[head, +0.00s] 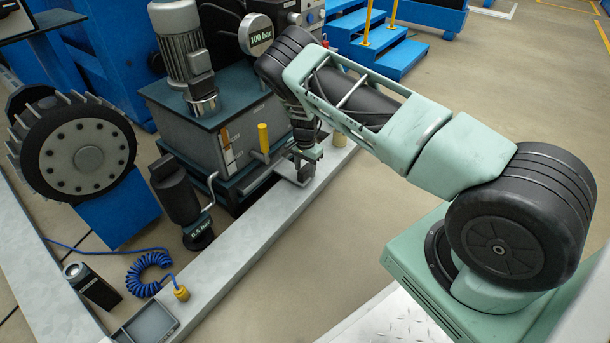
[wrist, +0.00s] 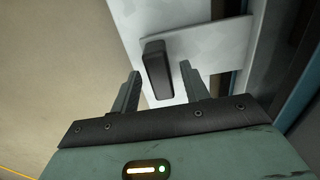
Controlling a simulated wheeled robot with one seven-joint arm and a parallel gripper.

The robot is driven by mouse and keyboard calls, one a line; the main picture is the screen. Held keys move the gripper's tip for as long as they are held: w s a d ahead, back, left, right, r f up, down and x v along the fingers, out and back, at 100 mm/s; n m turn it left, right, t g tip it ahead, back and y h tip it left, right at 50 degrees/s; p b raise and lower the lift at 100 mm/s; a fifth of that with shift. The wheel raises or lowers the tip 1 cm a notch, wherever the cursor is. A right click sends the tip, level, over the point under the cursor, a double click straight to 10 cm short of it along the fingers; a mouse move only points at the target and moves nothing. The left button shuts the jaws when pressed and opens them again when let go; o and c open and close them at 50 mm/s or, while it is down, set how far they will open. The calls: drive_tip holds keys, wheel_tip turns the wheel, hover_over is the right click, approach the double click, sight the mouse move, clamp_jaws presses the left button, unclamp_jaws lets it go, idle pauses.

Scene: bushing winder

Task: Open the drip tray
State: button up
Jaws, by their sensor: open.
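My gripper (head: 304,160) is low beside the tank's base in the head view, above the pale ledge. In the wrist view its two fingers (wrist: 161,74) are apart, one on each side of a dark block-shaped handle (wrist: 156,68). The handle stands on a light grey plate (wrist: 215,48), which appears to be the drip tray's front. I see no clear contact between fingers and handle. In the head view a grey plate-like part (head: 289,172) shows beside the gripper at the tank's foot; the handle is hidden there by my gripper.
The tank (head: 190,125) carries a motor (head: 182,45) and a gauge (head: 258,34). A pump (head: 180,200) stands further left.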

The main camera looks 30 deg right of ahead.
drive_tip(key=shift+f, duration=0.6)
